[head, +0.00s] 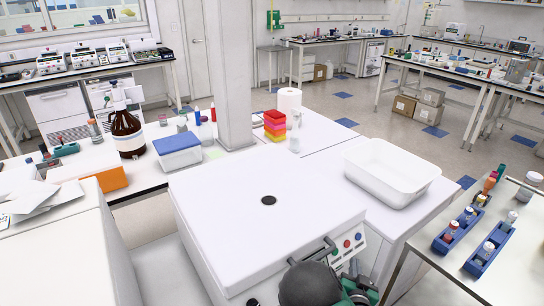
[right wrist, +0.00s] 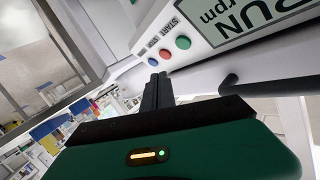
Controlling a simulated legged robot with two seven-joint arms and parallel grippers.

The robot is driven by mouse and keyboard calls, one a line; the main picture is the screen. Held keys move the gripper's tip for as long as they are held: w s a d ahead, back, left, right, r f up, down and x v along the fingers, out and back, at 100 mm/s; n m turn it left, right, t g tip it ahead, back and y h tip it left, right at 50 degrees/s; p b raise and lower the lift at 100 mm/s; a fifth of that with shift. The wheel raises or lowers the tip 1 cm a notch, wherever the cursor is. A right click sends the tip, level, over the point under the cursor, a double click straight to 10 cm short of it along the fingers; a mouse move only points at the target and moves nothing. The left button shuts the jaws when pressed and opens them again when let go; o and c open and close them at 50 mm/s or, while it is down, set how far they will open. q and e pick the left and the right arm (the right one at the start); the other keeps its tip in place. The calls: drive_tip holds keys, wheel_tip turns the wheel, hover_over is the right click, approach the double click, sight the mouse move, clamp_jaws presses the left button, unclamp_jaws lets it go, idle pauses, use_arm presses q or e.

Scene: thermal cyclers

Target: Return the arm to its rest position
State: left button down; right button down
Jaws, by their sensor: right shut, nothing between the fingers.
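My right gripper (head: 357,272) is low at the bottom of the head view, beside the front of a white lidded machine (head: 225,200). In the right wrist view its dark fingers (right wrist: 158,80) are together and empty. They point toward the machine's control panel (right wrist: 200,22), which has red, green and blue buttons and a display reading "RUN" and "rpm". A gap to the panel is hard to judge. The machine's lid is down, and its dark bar handle (right wrist: 270,86) lies to the right of the fingers. My left gripper is not in view.
A white tub (head: 392,172) stands on the bench right of the machine. Blue tube racks (head: 489,250) are on a table at the far right. A brown bottle (head: 126,130) and a blue-lidded box (head: 178,152) stand on the left bench. A pillar rises behind the machine.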

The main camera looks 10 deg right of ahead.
drive_tip(key=s+a+f+n+g+y, duration=0.1)
drive_tip(key=s+a+f+g+y, duration=0.2)
drive_tip(key=s+a+g, duration=0.4)
drive_tip(key=s+a+r+n+g+y, duration=0.1)
drive_tip(key=s+a+r+n+g, duration=0.1)
drive_tip(key=s, duration=0.5)
drive_tip(key=s+a+r+n+g+y, duration=0.2)
drive_tip(key=s+a+r+n, duration=0.1)
drive_tip(key=s+a+n, duration=0.2)
drive_tip(key=shift+s+a+r+n+g, duration=0.25)
drive_tip(key=shift+s+a+n+g, duration=0.05)
drive_tip(key=shift+s+a, duration=0.95)
